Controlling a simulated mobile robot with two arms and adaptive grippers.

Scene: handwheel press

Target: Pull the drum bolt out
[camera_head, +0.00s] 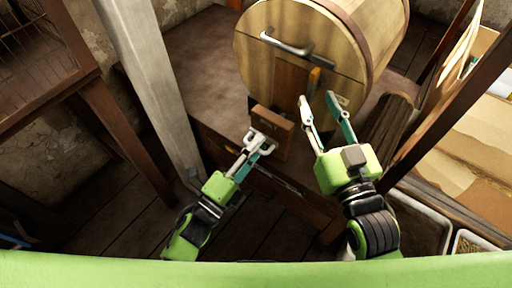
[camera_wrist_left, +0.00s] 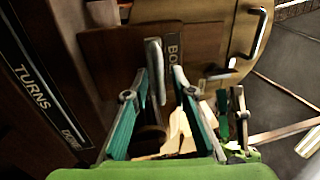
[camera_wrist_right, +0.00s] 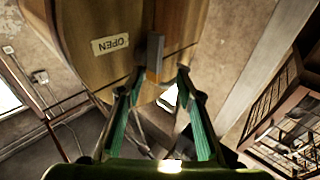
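The wooden drum (camera_head: 262,65) stands at the top middle of the head view. A wooden block (camera_head: 271,123) is below its front face; in the left wrist view it bears a partly hidden label (camera_wrist_left: 173,47) starting "BO". A grey metal bolt handle (camera_wrist_left: 154,70) sticks up from it, between the fingertips of my left gripper (camera_wrist_left: 160,78). These fingers are open around the handle, with a gap on the right side; contact on the left is unclear. My left gripper (camera_head: 262,138) is at the block in the head view. My right gripper (camera_head: 316,97) is open and empty before the drum's lower right.
A metal handle (camera_head: 285,45) crosses the drum face. A pale post (camera_head: 150,85) stands left; a dark wooden beam (camera_head: 440,95) slants at right. A "TURNS" plate (camera_wrist_left: 35,85) is left of my left gripper.

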